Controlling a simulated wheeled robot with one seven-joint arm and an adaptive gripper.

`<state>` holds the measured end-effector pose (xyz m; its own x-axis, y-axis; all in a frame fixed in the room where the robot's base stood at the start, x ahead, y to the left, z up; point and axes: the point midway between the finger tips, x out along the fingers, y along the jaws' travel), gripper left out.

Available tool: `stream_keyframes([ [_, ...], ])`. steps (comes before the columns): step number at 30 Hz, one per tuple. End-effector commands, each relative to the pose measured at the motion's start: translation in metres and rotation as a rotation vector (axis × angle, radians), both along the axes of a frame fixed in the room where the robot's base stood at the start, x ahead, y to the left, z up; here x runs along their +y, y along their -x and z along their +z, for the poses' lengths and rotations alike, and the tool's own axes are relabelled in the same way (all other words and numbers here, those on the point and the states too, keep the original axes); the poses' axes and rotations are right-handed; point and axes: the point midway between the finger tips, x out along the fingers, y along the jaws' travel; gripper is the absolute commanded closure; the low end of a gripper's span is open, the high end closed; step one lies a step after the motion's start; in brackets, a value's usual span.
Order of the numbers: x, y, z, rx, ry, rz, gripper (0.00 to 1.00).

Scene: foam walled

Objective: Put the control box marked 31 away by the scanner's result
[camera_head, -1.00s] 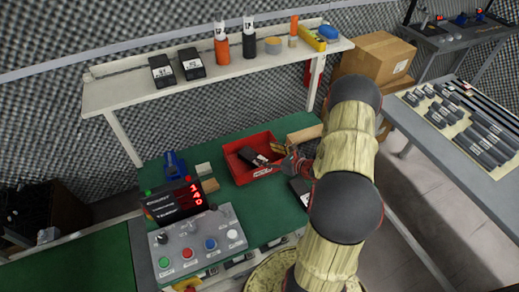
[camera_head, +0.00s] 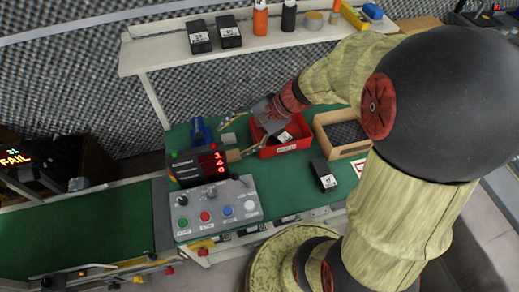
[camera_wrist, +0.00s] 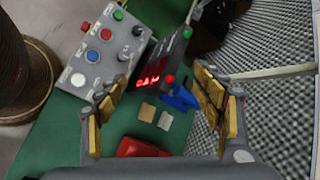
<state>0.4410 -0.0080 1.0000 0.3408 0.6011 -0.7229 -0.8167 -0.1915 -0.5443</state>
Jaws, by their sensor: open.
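A black box with a white label (camera_head: 284,137) lies in the red bin (camera_head: 288,149), partly behind my gripper. Another labelled black box (camera_head: 323,175) lies on the green table (camera_head: 290,190). Two more black boxes (camera_head: 199,36) (camera_head: 230,32) stand on the shelf. Their numbers are too small to read surely, so I cannot tell which is 31. A lit display (camera_head: 14,157) at the far left reads FAIL, with small characters above it resembling 31. My gripper (camera_head: 247,132) is open and empty above the table, left of the red bin; the wrist view shows its spread fingers (camera_wrist: 163,115).
A grey button panel (camera_head: 217,208) and a display showing red digits (camera_head: 194,165) stand left of my gripper, with a blue object (camera_head: 200,131) behind. A wooden tray with a dark interior (camera_head: 344,150) is right of the bin. Bare green surface (camera_head: 95,222) lies at left.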

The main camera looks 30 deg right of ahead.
Motion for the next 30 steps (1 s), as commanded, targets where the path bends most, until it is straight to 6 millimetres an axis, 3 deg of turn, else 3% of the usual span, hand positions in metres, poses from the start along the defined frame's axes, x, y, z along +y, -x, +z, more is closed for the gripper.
stream_keyframes([
  [3, 0.026, 0.039, 0.027, -0.080, 0.209, 0.234, 0.32],
  [6, 0.034, 0.069, 0.046, -0.151, 0.390, 0.411, 0.32],
  [13, 0.027, 0.123, 0.087, -0.339, 0.796, 0.740, 0.32],
  [21, 0.011, 0.144, 0.115, -0.466, 1.049, 0.892, 0.32],
  [30, 0.009, 0.145, 0.117, -0.470, 1.067, 0.902, 0.32],
])
